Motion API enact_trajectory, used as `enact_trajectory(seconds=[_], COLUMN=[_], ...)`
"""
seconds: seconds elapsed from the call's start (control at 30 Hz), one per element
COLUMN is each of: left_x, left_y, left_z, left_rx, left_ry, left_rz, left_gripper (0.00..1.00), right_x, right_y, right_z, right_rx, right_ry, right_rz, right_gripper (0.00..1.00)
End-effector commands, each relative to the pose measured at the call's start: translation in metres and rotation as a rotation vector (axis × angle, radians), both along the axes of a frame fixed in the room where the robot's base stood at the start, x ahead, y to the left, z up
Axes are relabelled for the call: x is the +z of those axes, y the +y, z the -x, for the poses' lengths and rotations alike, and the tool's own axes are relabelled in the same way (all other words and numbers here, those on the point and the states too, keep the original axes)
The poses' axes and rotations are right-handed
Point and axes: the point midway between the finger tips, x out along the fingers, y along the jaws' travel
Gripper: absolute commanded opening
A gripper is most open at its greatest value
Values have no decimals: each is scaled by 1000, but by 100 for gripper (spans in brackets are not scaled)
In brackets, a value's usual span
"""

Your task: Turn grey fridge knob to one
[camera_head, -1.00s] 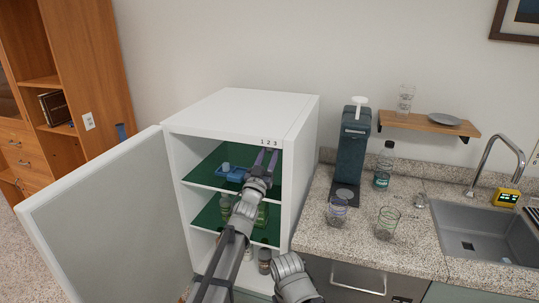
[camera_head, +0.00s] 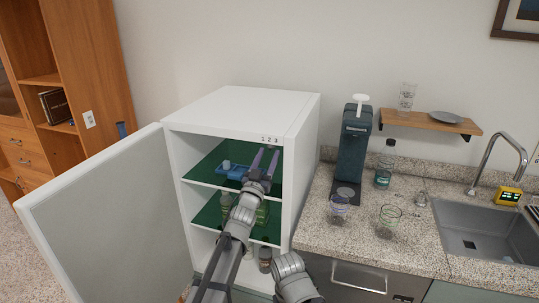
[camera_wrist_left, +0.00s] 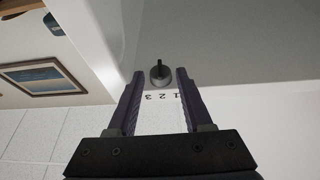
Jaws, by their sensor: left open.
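The grey fridge knob (camera_wrist_left: 160,75) sits between and just beyond the fingertips of my left gripper (camera_wrist_left: 157,80) in the left wrist view. A dark ridge stands on the knob; I cannot tell which number it marks. The printed numbers 1, 2, 3 (camera_wrist_left: 162,96) appear upside down beside it. In the head view my left gripper (camera_head: 265,158) is open in front of the white fridge (camera_head: 235,112), its fingers reaching up under the numbers at the top right of the opening. The knob is hard to make out there. My right gripper is not seen.
The fridge door (camera_head: 105,215) stands wide open at the left. A blue item (camera_head: 232,171) lies on the upper green shelf, with bottles below. The counter (camera_head: 365,240) at the right holds a dispenser (camera_head: 352,150) and glasses. The fridge's right wall is close to the gripper.

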Motion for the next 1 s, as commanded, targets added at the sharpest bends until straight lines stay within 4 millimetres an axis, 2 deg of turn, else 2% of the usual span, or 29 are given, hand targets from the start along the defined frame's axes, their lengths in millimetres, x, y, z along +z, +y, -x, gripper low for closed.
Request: enact_trajectory(seconds=[0.1,0.3,0.63,0.73,0.87,1.0], left_x=[-12,-21,-20,-28,-65,-129], left_y=[7,16,16,17,20,26], left_z=[22,45,46,45,44,57], left_rx=[0,1,1,17,80,160], left_ry=[-1,-1,1,40,209,498], left_rz=[0,2,1,-6,-46,-125], left_gripper=[50,50,50,50,50,50], right_x=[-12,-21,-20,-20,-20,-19], right_y=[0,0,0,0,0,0], right_z=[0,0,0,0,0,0], right_rx=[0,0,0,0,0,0], right_ry=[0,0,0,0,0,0], right_rz=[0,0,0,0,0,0], right_gripper=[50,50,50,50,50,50])
